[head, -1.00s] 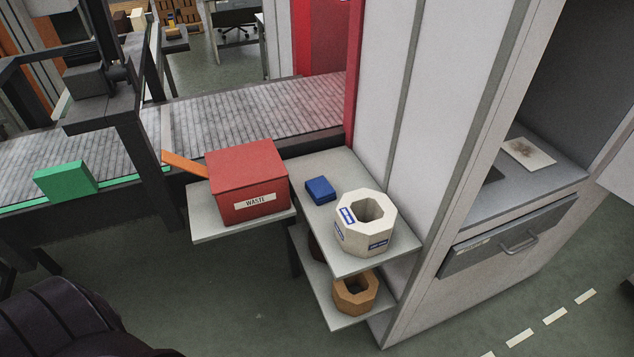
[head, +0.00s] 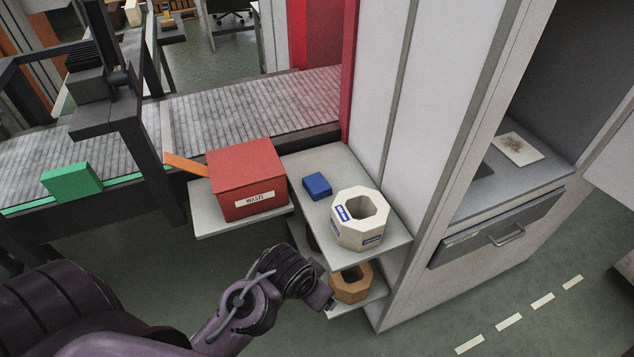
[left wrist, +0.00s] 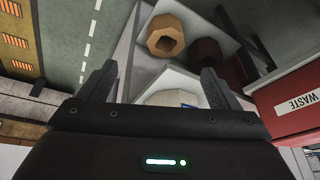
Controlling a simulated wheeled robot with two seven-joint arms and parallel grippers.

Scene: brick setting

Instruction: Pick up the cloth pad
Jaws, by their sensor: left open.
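A small blue block-like pad (head: 317,186) lies on the upper grey shelf, behind the white octagonal holder (head: 352,232); it looks most like the cloth pad, though its material is not clear. A flat white sheet with a brown stain (head: 517,149) lies inside the cabinet at right. My left arm reaches in from the lower left, its wrist in front of the shelves, below the pad's level. In the left wrist view my left gripper (left wrist: 158,82) is open and empty, with the white holder (left wrist: 170,98) beyond its fingers. The pad is not visible there. My right gripper is not in view.
A red waste bin (head: 248,180) stands on a shelf left of the pad. A tan octagonal holder (head: 351,284) sits on the lower shelf (head: 372,304), with a dark brown one (left wrist: 208,62) beside it. The cabinet wall (head: 407,110) rises at right.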

